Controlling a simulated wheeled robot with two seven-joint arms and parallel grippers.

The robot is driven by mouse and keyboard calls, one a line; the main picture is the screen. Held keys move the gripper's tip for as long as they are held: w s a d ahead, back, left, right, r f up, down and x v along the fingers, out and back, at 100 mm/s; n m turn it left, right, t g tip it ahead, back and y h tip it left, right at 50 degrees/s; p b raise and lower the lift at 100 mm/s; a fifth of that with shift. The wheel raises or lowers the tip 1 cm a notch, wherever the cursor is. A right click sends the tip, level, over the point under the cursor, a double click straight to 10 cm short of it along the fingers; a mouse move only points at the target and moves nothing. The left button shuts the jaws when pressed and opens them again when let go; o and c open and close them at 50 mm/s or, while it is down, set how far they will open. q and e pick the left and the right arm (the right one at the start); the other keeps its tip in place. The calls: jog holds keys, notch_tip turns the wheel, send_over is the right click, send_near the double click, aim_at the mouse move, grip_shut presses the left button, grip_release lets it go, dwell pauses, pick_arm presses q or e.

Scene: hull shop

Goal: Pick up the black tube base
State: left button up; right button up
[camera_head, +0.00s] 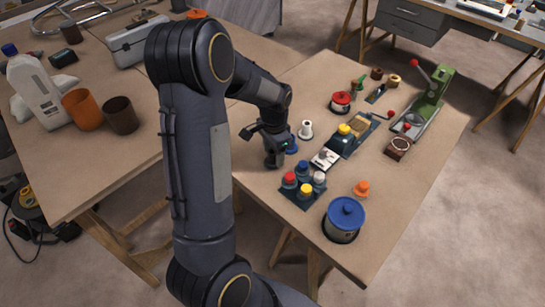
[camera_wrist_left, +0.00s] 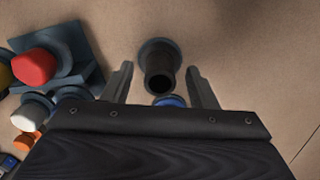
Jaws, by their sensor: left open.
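The black tube base (camera_wrist_left: 158,80) is a dark upright tube with an open top and a wider grey flange. In the left wrist view it shows in the gap between the two fingers of my left gripper (camera_wrist_left: 160,72), with bare table visible on both sides of it. The left gripper is open and holds nothing. In the head view the left gripper (camera_head: 274,160) points down low over the tabletop, and I cannot make out the tube base there. My right gripper is not in view.
A tray with red, blue, yellow and white knobs (camera_head: 303,190) stands close to the left gripper. A blue-lidded pot (camera_head: 343,218), a white spool (camera_head: 306,130) and a green lever press (camera_head: 430,95) share the table (camera_head: 330,75). An orange cup (camera_head: 82,109) stands on the left table.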

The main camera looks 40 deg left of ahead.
pick_arm(q)
jog(key=shift+f, duration=0.5)
jog(key=c, duration=0.7)
jog(key=shift+r, duration=0.1)
jog(key=shift+c, duration=0.2)
